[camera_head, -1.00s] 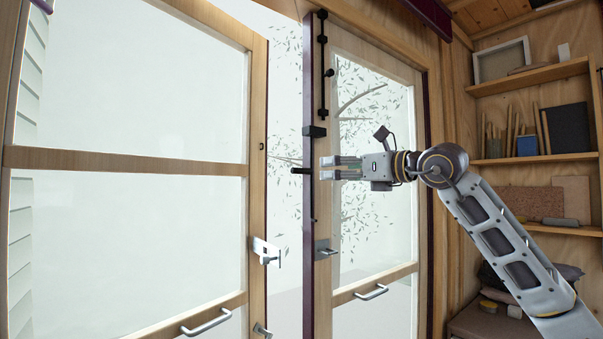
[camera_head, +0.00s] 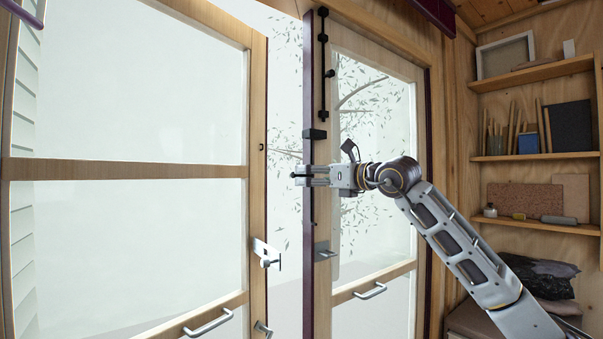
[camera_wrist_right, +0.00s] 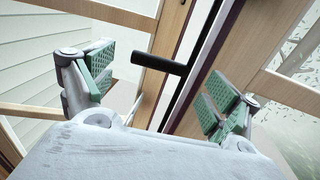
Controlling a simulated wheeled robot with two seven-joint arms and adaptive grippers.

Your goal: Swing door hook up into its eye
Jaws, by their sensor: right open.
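My right gripper (camera_head: 303,178) is open at the near edge of the right door. In the right wrist view its green-padded fingers (camera_wrist_right: 160,82) are spread either side of a black peg (camera_wrist_right: 160,63) on a dark upright bar; I cannot see contact. In the head view the fingers partly cover this peg (camera_head: 298,174). A metal bracket with a hanging piece (camera_head: 266,252) is on the left door's edge, and a metal plate (camera_head: 325,252) is on the right door. I cannot tell which piece is the hook or its eye. My left gripper is out of view.
The left door (camera_head: 130,166) and right door (camera_head: 358,284) stand with a gap between them. A black bolt (camera_head: 322,60) and black block (camera_head: 314,134) sit above my gripper. Pull handles (camera_head: 208,322) are low on the doors. Shelves (camera_head: 535,156) stand at right.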

